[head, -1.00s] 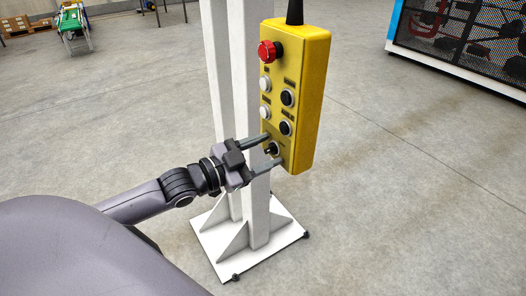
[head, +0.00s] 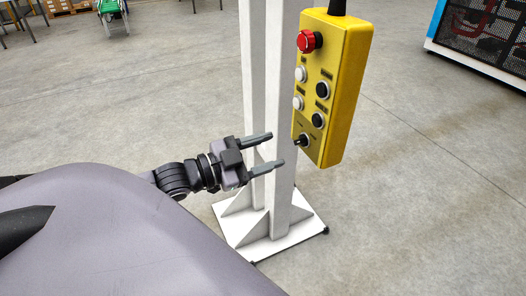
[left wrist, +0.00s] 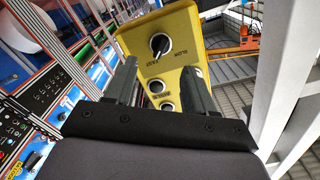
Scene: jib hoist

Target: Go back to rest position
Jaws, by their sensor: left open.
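My left gripper (head: 276,152) is open and empty in the head view, in front of the white post and left of the yellow control pendant (head: 345,95). A clear gap lies between its fingertips and the pendant. The pendant hangs upright and has a red button (head: 308,41), several white and black buttons, and a black selector switch (head: 304,141) at the bottom. In the left wrist view my left gripper (left wrist: 162,75) has its fingers apart, with the pendant's selector switch (left wrist: 160,43) beyond them. My right gripper is not in view.
The white post (head: 281,130) stands on a floor plate (head: 278,243) with gussets, close behind my left gripper. A blue and white cabinet with a dark mesh front (head: 485,35) is at the upper right. A green item (head: 112,12) stands far back left. Open concrete floor surrounds the post.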

